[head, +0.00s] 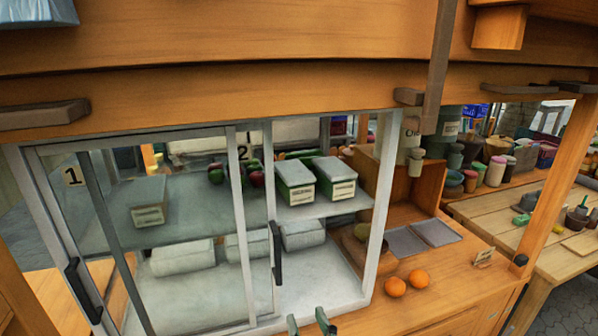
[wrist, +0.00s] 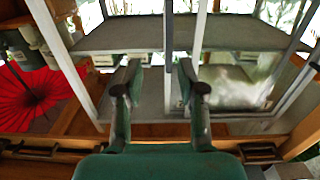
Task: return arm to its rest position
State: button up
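My gripper (head: 308,324) shows only as two green fingertips at the bottom edge of the head view, in front of the lower right part of the glass cabinet (head: 377,225). The wrist view shows the gripper (wrist: 160,86) with its two green, dark-tipped fingers apart and nothing between them. The cabinet's frame and shelf lie beyond the fingers there. Most of my arm is out of the head view.
The cabinet has sliding glass doors with dark handles (head: 276,252), and lidded boxes (head: 295,182) on its shelf. Two oranges (head: 394,286) lie on the wooden counter (head: 462,270) at right. A wooden beam (head: 250,95) crosses above. A red parasol (wrist: 30,97) shows in the wrist view.

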jog(key=s+d+f+m+g+h, duration=0.1)
jog(key=s+d+f, duration=0.4)
jog(key=s+f, duration=0.25)
jog(key=s+d+f+h, duration=0.1)
jog(key=s+d+f, duration=0.5)
jog(key=f, duration=0.2)
jog(key=s+d+f+m+h, duration=0.1)
jog(key=s+d+f, duration=0.1)
jog(key=s, duration=0.8)
jog(key=s+d+f+m+g+h, duration=0.1)
jog(key=s+d, duration=0.3)
jog(key=s, duration=0.6)
jog(key=shift+s+f+m+h, duration=0.35)
jog(key=shift+f+h, duration=0.1)
jog(key=shift+h, duration=0.15)
